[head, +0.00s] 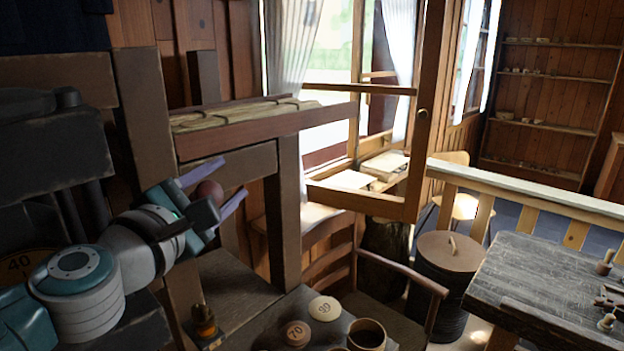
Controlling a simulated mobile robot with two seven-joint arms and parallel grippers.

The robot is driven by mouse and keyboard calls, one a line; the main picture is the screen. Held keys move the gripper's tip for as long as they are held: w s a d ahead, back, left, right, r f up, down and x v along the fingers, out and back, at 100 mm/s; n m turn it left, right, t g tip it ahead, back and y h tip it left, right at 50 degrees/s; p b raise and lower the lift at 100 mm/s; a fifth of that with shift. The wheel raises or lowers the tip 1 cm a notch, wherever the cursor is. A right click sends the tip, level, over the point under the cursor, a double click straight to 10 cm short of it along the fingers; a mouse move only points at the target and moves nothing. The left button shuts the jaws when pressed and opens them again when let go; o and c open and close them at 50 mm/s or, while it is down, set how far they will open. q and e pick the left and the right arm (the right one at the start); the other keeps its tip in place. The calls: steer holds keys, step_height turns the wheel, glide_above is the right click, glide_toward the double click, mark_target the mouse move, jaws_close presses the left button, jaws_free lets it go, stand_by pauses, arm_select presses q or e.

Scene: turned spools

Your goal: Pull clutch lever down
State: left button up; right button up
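My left gripper (235,174) reaches in from the left with its two lilac fingers spread apart. A reddish-brown round knob (208,190), which looks like the end of the clutch lever, shows between the fingers, close to the gripper's palm. A gap seems to show between the knob and the upper finger; I cannot tell whether either finger touches it. The lever's shaft is hidden behind the gripper or cannot be made out. My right gripper is not in view.
A wooden frame with a post (286,215) and crossbeam (265,127) stands just beyond the gripper. Below are a small amber bottle (203,320), round numbered discs (325,308) and a wooden cup (366,334). A chair, a lidded barrel (450,252) and a dark table (545,275) stand right.

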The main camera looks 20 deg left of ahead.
arm_select(q)
jaws_close()
stand_by(1.0)
